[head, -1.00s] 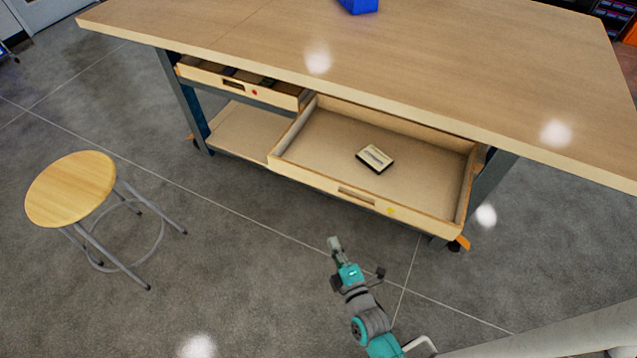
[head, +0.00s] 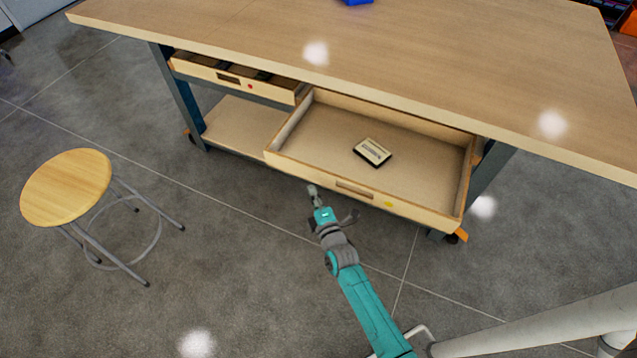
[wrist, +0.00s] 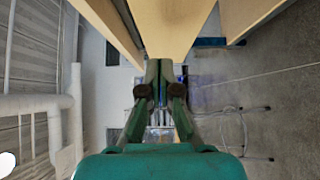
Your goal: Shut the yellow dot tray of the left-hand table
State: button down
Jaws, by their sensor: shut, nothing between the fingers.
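The yellow dot tray (head: 283,165) is a light wooden drawer pulled far out from under the table (head: 420,60). Its front has a handle slot and a yellow dot (head: 388,204). A small cream and dark box (head: 373,152) lies inside it. My gripper (head: 312,190) is shut and empty. In the head view it is in front of the drawer front, left of the handle slot; I cannot tell whether it touches. In the wrist view the shut fingers (wrist: 160,75) point toward a pale wooden surface.
A red dot tray (head: 232,79) at the left is partly open and holds dark things. A lower shelf (head: 240,127) lies beneath it. A round wooden stool (head: 66,187) stands at the left. A blue object sits on the tabletop. Grey floor in front is clear.

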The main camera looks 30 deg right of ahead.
aim_at(315, 174)
jog(key=shift+w+d, duration=0.6)
jog(key=shift+d, duration=0.2)
jog(key=shift+w+d, duration=0.55)
jog(key=shift+d, duration=0.2)
jog(key=shift+w+d, duration=0.1)
jog(key=shift+d, duration=0.05)
